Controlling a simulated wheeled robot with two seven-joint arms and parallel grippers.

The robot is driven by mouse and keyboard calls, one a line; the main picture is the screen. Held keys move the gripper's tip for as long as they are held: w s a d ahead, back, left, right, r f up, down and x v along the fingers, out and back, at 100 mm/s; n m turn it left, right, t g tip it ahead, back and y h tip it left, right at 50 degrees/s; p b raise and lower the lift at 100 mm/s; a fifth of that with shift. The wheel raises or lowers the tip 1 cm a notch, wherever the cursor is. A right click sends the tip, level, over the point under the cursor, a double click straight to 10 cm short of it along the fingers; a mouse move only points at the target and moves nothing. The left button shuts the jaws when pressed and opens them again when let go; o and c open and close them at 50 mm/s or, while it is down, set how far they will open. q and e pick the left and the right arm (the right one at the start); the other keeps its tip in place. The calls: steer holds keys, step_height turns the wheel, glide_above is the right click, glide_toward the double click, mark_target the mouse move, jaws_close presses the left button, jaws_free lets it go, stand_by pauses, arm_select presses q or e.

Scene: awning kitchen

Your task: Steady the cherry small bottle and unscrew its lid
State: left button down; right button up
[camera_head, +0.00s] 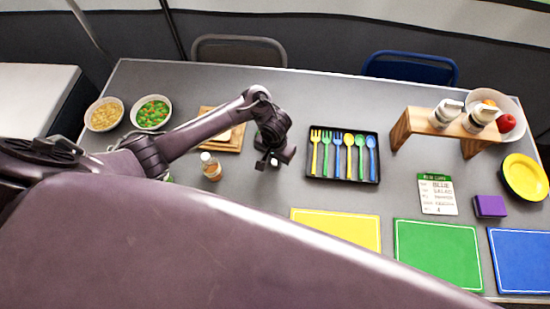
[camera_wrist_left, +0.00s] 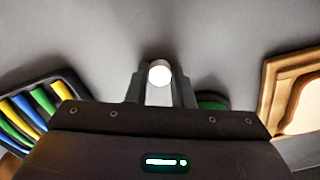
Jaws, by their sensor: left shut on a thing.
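My left gripper (camera_head: 275,161) points down over the table, between the wooden board and the cutlery tray. In the left wrist view its fingers (camera_wrist_left: 160,88) are shut on a small white round-topped thing (camera_wrist_left: 159,72). I cannot tell whether this is the cherry small bottle or only a lid; its lower part is hidden. A small bottle with a white lid (camera_head: 206,156) and an orange-brown body (camera_head: 212,172) stands upright to the left, apart from the gripper. I cannot read its label. My right gripper is not in view.
A black tray of coloured cutlery (camera_head: 343,180) lies right of the gripper. A wooden board (camera_head: 235,140) and two bowls (camera_head: 104,114) (camera_head: 151,112) are left. A green round thing (camera_wrist_left: 213,101) shows beside the fingers. Coloured mats (camera_head: 437,250) line the near edge.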

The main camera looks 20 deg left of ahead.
mark_target(275, 161)
arm_select(q)
steer(key=shift+f, duration=0.2)
steer(key=c, duration=1.3)
jaws_free()
steer(key=shift+o, duration=0.2)
steer(key=shift+r, duration=0.1)
step_height(275, 161, up, 12)
steer(key=p, duration=0.7)
steer(key=shift+r, duration=0.15)
steer(key=shift+s, duration=0.1)
